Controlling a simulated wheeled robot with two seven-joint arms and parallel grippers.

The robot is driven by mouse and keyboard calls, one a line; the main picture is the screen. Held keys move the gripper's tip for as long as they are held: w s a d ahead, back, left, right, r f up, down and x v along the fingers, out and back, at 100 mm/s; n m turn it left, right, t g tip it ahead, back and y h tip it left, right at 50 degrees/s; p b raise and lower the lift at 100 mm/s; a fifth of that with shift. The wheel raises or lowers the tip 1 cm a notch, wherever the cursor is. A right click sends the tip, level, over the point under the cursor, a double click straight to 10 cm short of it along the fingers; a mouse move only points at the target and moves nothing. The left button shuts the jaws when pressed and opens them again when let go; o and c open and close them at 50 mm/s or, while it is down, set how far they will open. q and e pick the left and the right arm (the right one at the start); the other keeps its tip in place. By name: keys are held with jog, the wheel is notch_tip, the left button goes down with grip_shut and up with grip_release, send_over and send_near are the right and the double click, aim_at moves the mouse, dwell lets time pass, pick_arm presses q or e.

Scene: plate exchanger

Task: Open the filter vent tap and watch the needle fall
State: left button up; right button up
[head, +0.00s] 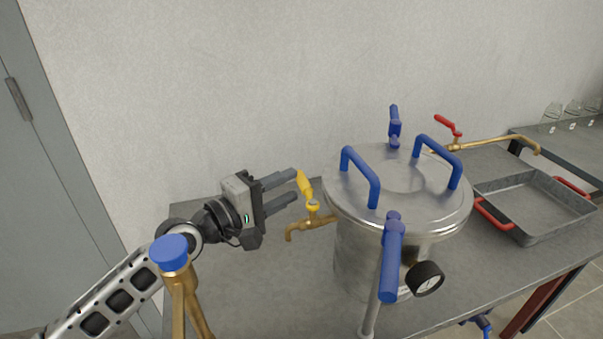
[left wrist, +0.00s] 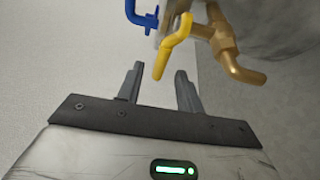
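The filter is a steel drum (head: 365,250) with a lid and blue handles on the table. A brass tap with a yellow lever (head: 305,186) sticks out of its left side; the lever also shows in the left wrist view (left wrist: 172,50). The brass spout (head: 295,230) points down. My left gripper (head: 296,184) is open, its fingers pointing at the yellow lever. In the left wrist view the lever's end lies between or just beyond the fingertips; contact cannot be told. A round black gauge (head: 428,278) sits on the drum's front; its needle is too small to read. My right gripper is not in view.
A blue clamp handle (head: 393,260) stands at the drum's front. A brass pipe with a blue cap (head: 170,252) rises near my left arm. A red-levered brass tap (head: 450,126) and a grey tray with red handles (head: 535,205) are at right. The table left of the drum is clear.

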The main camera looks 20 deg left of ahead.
aim_at(297, 182)
pick_arm(q)
jog(key=shift+x, duration=2.2)
